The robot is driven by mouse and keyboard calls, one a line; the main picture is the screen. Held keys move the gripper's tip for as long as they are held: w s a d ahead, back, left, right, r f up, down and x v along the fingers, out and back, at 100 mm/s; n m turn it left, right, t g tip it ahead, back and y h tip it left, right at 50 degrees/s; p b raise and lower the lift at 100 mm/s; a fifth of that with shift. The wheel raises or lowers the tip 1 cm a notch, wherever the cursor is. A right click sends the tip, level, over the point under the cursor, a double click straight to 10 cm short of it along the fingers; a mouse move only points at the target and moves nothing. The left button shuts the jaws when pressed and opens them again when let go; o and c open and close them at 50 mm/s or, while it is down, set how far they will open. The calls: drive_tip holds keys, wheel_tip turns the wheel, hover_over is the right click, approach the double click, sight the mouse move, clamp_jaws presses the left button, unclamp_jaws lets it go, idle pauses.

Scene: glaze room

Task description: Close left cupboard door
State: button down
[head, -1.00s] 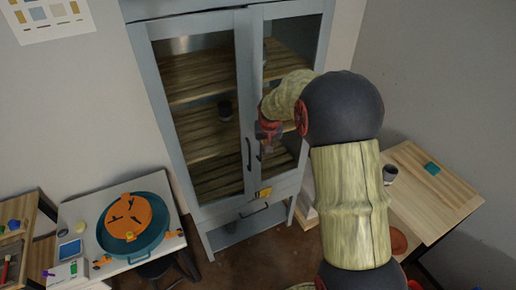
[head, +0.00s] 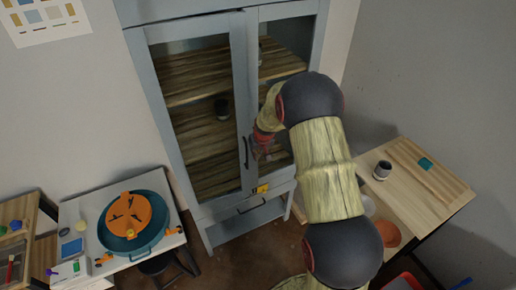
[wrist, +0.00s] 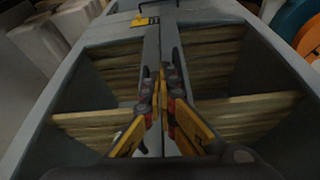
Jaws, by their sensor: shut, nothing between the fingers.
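The grey-blue cupboard (head: 264,216) stands against the back wall, with two glazed doors. Its left door (head: 240,80) looks nearly flush with the frame; I cannot tell whether a small gap remains. The left door's dark handle (head: 246,153) is upright near its inner edge. The right door (head: 318,50) is partly hidden by my arm. My gripper (head: 261,153) is just right of that handle, at the seam between the doors. In the wrist view my gripper (wrist: 166,78) has its fingertips together and empty, over the seam. Whether it touches a door is unclear.
A yellow tag (head: 262,189) and a drawer handle (head: 252,206) are below the doors. A table with a teal and orange wheel (head: 134,220) stands at left. A wooden table (head: 430,190) with a dark cup (head: 382,170) stands at right. Some floor shows between them.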

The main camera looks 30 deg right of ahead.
drive_tip(key=w, duration=0.1)
drive_tip(key=w+p, duration=0.1)
drive_tip(key=w, duration=0.1)
drive_tip(key=w+f, duration=0.1)
drive_tip(key=shift+w+d, duration=0.15)
drive_tip(key=shift+d, duration=0.15)
drive_tip(key=w+n+b, duration=0.1)
drive_tip(key=w+b, duration=0.1)
drive_tip(key=b, duration=0.1)
drive_tip(key=w+d+n+y+b, duration=0.1)
drive_tip(key=w+b, duration=0.2)
drive_tip(key=shift+d+r, duration=0.1)
drive_tip(key=shift+r, duration=0.05)
drive_tip(key=shift+r, duration=0.15)
idle(0.4)
